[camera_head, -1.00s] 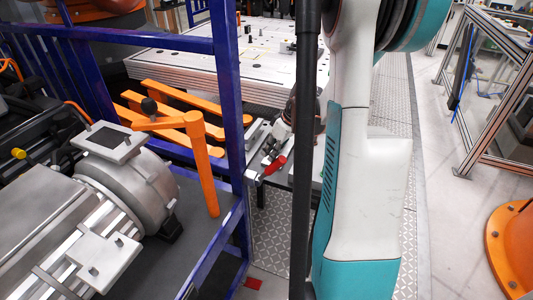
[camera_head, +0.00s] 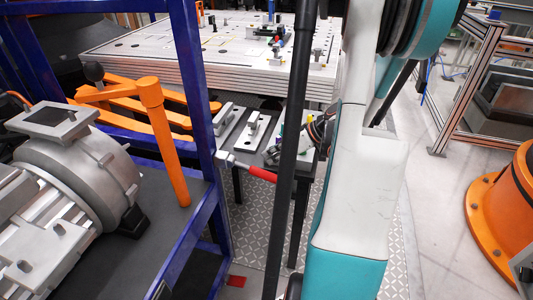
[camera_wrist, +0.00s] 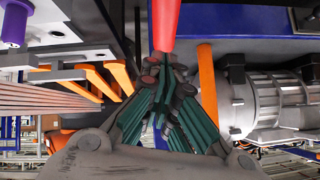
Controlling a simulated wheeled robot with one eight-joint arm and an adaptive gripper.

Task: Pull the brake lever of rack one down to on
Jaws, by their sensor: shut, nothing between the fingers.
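The brake lever's red handle (camera_head: 262,174) sticks out to the right from a metal pivot on the blue rack post (camera_head: 203,125) in the head view. It slopes slightly down toward its free end. In the wrist view the red handle (camera_wrist: 163,28) comes down from the top edge to my gripper (camera_wrist: 165,68). The fingers are shut with nothing between them, and their tips are at the handle's end; I cannot tell if they touch it.
The blue rack carries a grey drive unit (camera_head: 75,165) and an orange post (camera_head: 168,150) with orange bars behind. A small dark table (camera_head: 237,150) with metal parts stands behind the lever. An orange round base (camera_head: 505,200) is at the right, with clear floor before it.

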